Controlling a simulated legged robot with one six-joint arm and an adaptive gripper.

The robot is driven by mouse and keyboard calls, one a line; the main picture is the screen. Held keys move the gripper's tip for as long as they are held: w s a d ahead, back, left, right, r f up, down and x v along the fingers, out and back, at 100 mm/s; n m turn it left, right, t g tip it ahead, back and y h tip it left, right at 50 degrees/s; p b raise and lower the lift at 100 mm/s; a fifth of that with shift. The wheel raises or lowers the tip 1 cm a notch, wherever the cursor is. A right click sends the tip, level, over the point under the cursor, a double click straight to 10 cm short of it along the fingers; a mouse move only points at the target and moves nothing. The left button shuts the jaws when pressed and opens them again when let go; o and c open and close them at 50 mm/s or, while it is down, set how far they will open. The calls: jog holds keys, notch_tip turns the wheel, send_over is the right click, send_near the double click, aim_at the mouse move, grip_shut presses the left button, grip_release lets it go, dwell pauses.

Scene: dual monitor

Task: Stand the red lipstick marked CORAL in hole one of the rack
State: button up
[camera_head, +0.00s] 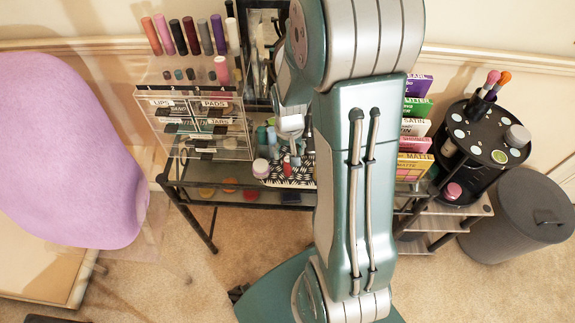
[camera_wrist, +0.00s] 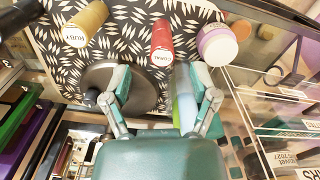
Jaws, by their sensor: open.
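The red lipstick marked CORAL (camera_wrist: 162,42) is on the black-and-white patterned mat (camera_wrist: 140,15), its labelled end facing the wrist camera. It also shows small and red below my gripper in the head view (camera_head: 287,167). My gripper (camera_wrist: 160,85) is open and empty; its two fingers are spread, with the lipstick beyond them and apart from them. In the head view my gripper (camera_head: 290,128) hangs over the table beside the drawer unit. The clear rack (camera_head: 155,77) holding several lipstick tubes is on top of that unit. I cannot make out which hole is hole one.
In the wrist view, a gold RUBY tube (camera_wrist: 85,24) stands left of the lipstick and a pink jar (camera_wrist: 217,45) right of it. A dark round dish (camera_wrist: 135,78) and green and blue bottles (camera_wrist: 184,95) are close to my fingers. The clear drawer unit (camera_head: 235,148) is left of my gripper.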

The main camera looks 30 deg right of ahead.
aim_at(288, 159)
jog(key=shift+w+f, duration=0.2)
jog(key=shift+f, duration=2.85)
grip_shut()
